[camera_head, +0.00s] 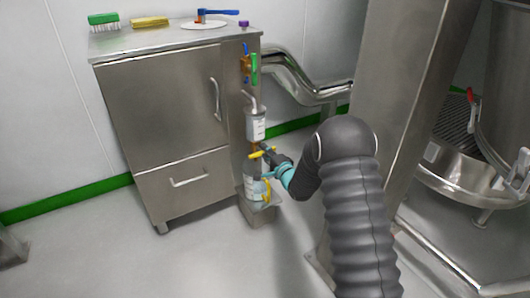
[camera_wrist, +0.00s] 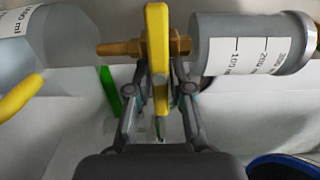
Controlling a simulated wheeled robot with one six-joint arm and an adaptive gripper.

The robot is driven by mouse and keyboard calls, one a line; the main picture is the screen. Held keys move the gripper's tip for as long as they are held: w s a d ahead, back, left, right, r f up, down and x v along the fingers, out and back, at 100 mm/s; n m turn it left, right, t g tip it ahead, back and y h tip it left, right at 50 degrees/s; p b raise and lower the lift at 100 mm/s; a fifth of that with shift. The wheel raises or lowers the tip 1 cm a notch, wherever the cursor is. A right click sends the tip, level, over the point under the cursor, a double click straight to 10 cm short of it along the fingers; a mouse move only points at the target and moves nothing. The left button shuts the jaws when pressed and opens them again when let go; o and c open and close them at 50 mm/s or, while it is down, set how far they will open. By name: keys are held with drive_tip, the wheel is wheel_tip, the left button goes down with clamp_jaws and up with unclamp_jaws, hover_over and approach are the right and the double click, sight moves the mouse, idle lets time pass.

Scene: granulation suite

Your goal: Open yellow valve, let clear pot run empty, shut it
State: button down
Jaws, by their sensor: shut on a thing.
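The clear pot (camera_head: 256,125) hangs upright by the cabinet's side; in the wrist view it lies sideways at right (camera_wrist: 255,43), with a white millilitre scale. Its liquid level cannot be told. The yellow valve (camera_head: 263,153) sits on the brass outlet (camera_wrist: 120,48) below the pot. Its yellow lever (camera_wrist: 158,60) stands across the outlet line. My gripper (camera_wrist: 160,85) is shut on this lever, one finger at each side. It reaches in from the right in the head view (camera_head: 279,160). A lower vessel (camera_head: 254,188) with a yellow handle stands beneath; its wall also shows at left (camera_wrist: 60,50).
A steel cabinet (camera_head: 165,105) stands behind and left. On its top lie a green brush (camera_head: 103,20), a yellow block (camera_head: 150,22) and a blue-handled tool (camera_head: 218,12). Green and blue levers (camera_head: 254,68) sit above the pot. A steel column (camera_head: 405,90) stands close at right.

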idle(0.4)
drive_tip(key=c, duration=1)
unclamp_jaws()
drive_tip(key=shift+c, duration=0.2)
drive_tip(key=v, duration=1.2)
